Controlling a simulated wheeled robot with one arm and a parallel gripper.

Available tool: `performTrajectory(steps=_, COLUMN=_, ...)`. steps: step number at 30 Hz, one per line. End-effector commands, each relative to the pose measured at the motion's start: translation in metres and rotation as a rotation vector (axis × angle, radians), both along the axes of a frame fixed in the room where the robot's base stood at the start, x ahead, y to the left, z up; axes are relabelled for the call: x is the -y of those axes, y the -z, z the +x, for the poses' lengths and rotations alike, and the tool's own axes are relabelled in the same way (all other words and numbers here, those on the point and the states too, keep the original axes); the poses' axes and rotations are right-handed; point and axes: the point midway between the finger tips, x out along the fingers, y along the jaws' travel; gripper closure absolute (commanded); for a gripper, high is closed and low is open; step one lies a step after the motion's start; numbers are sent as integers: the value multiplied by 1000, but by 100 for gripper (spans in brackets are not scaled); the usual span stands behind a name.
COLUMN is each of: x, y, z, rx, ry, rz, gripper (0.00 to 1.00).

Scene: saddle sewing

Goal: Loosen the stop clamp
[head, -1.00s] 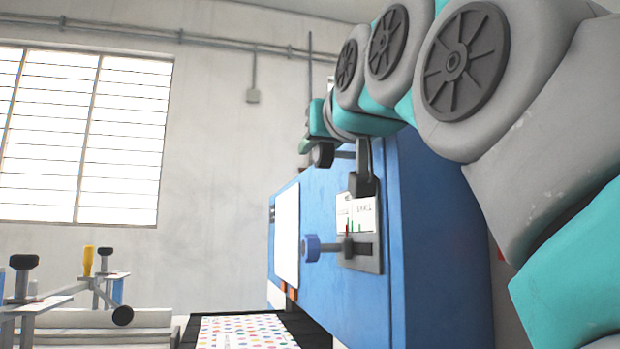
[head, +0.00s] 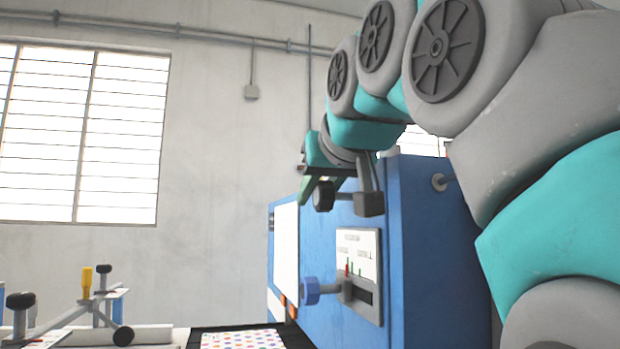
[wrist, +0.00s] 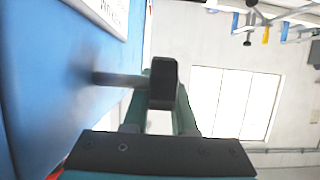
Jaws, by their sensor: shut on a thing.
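A black knob (head: 323,196) on a grey shaft sticks out from the blue machine (head: 425,250), high on its face in the head view. It looks like the stop clamp's knob, but no label shows this. The knob shows close up in the wrist view (wrist: 163,84), its shaft running left to the blue face. My gripper (head: 316,188) is at the knob, its green fingers shut on it from above. In the wrist view the fingers lie on either side of the knob, partly hidden behind it.
Below, a blue knob (head: 310,291) sticks out from a slotted scale plate (head: 358,262) with red and green marks. Another grey knob (head: 440,182) is on the machine's side. A stand with a yellow handle (head: 87,281) is at the lower left. A dotted sheet (head: 243,340) lies low in front.

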Motion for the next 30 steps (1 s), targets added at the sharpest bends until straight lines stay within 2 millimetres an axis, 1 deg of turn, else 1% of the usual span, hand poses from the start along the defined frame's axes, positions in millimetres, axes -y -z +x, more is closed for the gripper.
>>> performTrajectory(steps=1, x=-1, y=-3, z=0, rx=-10, ry=-1, rz=-4, gripper=100)
performTrajectory(steps=13, x=-1, y=2, z=1, rx=-98, ry=-1, rz=-29, gripper=100)
performTrajectory(steps=30, x=-1, y=4, z=1, rx=-135, ry=-1, rz=-38, gripper=100)
